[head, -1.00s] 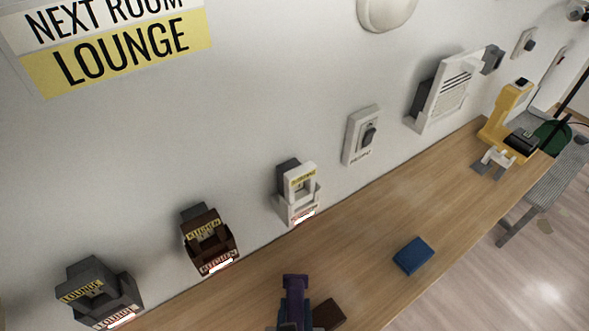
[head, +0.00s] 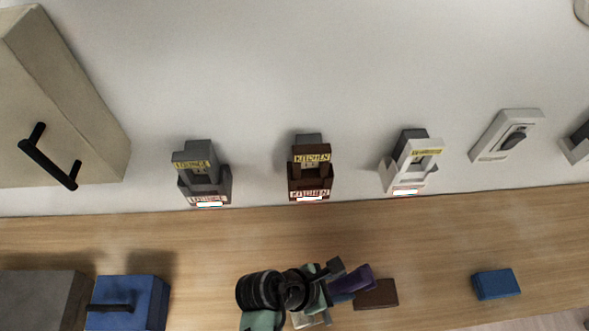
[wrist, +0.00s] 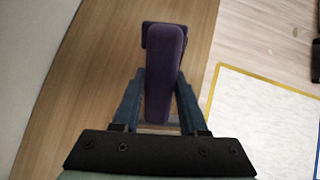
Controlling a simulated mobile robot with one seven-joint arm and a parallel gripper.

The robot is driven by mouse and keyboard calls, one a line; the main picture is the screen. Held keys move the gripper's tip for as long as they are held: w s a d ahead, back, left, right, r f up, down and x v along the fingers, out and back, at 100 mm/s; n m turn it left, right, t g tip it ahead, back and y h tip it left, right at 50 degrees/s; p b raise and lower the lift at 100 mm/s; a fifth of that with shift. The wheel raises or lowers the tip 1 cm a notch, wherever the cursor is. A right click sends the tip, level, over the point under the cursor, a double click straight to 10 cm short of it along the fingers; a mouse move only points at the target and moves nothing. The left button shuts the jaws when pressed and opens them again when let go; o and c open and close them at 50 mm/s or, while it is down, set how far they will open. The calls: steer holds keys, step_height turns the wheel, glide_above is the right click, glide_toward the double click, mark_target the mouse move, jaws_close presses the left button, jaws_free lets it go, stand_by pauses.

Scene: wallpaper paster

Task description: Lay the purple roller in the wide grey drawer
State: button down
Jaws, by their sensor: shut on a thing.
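The purple roller (wrist: 164,75) is held between the two blue fingers of my gripper (wrist: 158,98) in the wrist view. In the head view the purple roller (head: 356,280) shows at the lower middle, beside a brown block, and my gripper (head: 340,288) is partly hidden by my wrist. A grey drawer unit (head: 40,298) stands on the bench at the lower left, cut off by the picture edge; its front and any handle are not visible. My gripper is well to the right of it.
A blue drawer unit (head: 130,300) with a black handle stands beside the grey one. A beige wall cabinet (head: 60,110) hangs above. A brown block (head: 376,294) and a blue block (head: 496,284) lie on the wooden bench (head: 440,235). Labelled holders line the wall.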

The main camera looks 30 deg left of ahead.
steer(key=a+f+m+g, duration=0.1)
steer(key=m, duration=0.1)
steer(key=s+f+m+g, duration=0.1)
steer(key=m+g, duration=0.1)
steer(key=m, duration=0.1)
steer(key=s+a+m+g+b, duration=0.1)
steer(key=m+g, duration=0.1)
steer(key=shift+a+f, duration=0.3)
steer(key=shift+f, duration=0.1)
steer(key=a+m+y, duration=0.1)
steer(key=m, duration=0.1)
steer(key=s+a+m+g+y, duration=0.1)
steer(key=m, duration=0.2)
steer(key=s+a+m+g+y+b, duration=0.1)
steer(key=m, duration=0.2)
steer(key=shift+s+f+y, duration=0.15)
steer(key=shift+f+y, duration=0.15)
steer(key=shift+f, duration=0.1)
steer(key=m, duration=0.1)
steer(key=a+m+y, duration=0.1)
steer(key=m, duration=0.1)
steer(key=shift+s+a+r+b, duration=0.15)
steer(key=shift+s+b, duration=0.25)
steer(key=m, duration=0.2)
steer(key=a+r+m+t+y, duration=0.1)
steer(key=shift+s, duration=0.3)
steer(key=shift+f, duration=0.1)
steer(key=shift+f, duration=4.7)
steer(key=shift+f, duration=0.1)
